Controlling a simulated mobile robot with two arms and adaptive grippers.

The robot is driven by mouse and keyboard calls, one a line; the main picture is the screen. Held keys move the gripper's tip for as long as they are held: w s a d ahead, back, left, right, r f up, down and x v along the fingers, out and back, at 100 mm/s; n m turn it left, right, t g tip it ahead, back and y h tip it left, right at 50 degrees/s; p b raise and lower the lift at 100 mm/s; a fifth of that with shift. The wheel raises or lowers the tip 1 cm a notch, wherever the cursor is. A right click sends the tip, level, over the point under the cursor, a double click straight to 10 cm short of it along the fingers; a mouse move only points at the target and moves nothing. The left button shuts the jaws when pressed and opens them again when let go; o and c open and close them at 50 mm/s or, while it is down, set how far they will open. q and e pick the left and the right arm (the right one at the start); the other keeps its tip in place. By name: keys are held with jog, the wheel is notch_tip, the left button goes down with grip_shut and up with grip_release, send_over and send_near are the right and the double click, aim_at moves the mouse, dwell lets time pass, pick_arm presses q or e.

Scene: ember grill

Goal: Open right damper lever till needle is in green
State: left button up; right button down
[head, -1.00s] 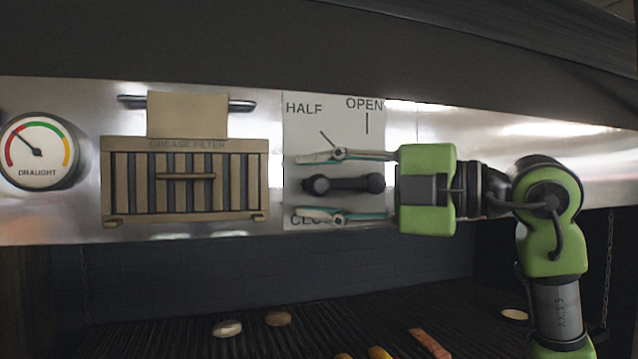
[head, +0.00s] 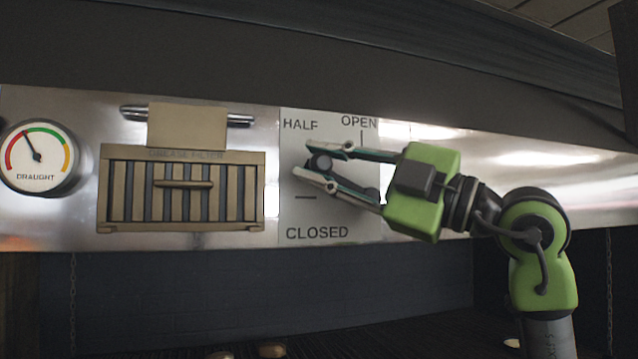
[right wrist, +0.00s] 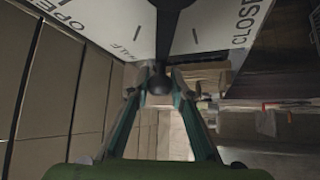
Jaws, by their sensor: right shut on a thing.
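The right damper lever is a dark bar with a round knob (head: 320,162) on a white plate marked HALF, OPEN and CLOSED. My right gripper (head: 313,160) comes in from the right and is shut on the knob. The lever tilts up to the left, its knob below the HALF label; its pivot end is largely hidden behind the fingers. The right wrist view shows the knob (right wrist: 159,84) between the fingertips. The draught gauge (head: 38,158) is at the far left. Its needle points up and left, near where the red band meets the green. My left gripper is not in view.
A tan grease filter (head: 182,190) with a handle sits on the steel panel left of the lever plate. A blank tan card (head: 188,127) hangs over a bar above it. The dark hood overhangs the top; the grill lies below.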

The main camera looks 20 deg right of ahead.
jog(key=c, duration=1.8)
grip_release()
jog(key=v, duration=1.2)
